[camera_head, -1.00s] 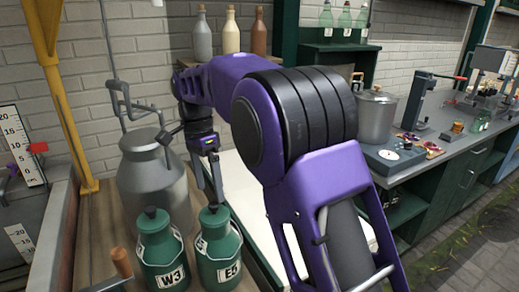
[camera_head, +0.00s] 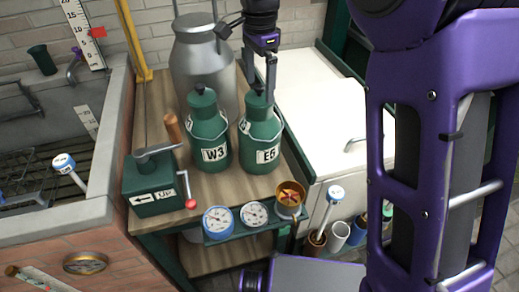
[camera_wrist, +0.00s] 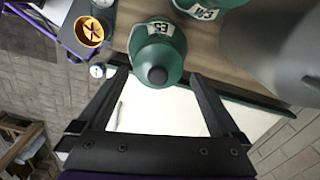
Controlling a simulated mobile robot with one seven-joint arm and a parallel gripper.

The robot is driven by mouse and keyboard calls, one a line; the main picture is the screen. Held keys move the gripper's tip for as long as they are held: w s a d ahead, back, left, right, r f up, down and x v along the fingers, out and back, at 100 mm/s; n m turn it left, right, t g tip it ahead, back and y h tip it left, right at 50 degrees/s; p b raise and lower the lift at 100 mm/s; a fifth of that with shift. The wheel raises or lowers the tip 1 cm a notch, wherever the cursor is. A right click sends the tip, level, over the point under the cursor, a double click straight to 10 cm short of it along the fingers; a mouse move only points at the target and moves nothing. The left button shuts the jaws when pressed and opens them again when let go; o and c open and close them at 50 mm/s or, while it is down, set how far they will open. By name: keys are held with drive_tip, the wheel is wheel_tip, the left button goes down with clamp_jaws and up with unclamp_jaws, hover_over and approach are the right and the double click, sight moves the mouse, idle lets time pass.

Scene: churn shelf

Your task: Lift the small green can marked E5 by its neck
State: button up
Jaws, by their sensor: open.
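The small green can marked E5 (camera_head: 266,138) stands upright on the wooden bench top, with a dark knob on top and a white label. It also shows in the wrist view (camera_wrist: 160,38) at upper centre, its black knob between the fingertips. My gripper (camera_head: 262,88) points down at the top of this can. In the wrist view my gripper (camera_wrist: 159,78) is open, one finger on each side of the knob with gaps. Nothing is held. The depth between fingers and neck is hard to tell.
A matching green can marked W3 (camera_head: 210,140) stands close at the left. A large grey metal churn (camera_head: 201,62) stands behind. A green crank box (camera_head: 150,186) and gauges (camera_head: 217,221) are in front. A white chest (camera_head: 345,115) is at the right.

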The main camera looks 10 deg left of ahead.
sight(259, 98)
wheel_tip(259, 98, down, 5)
drive_tip(key=shift+s+f+b, duration=0.1)
drive_tip(key=shift+s+b, duration=0.05)
drive_tip(key=shift+b, duration=0.35)
clamp_jaws()
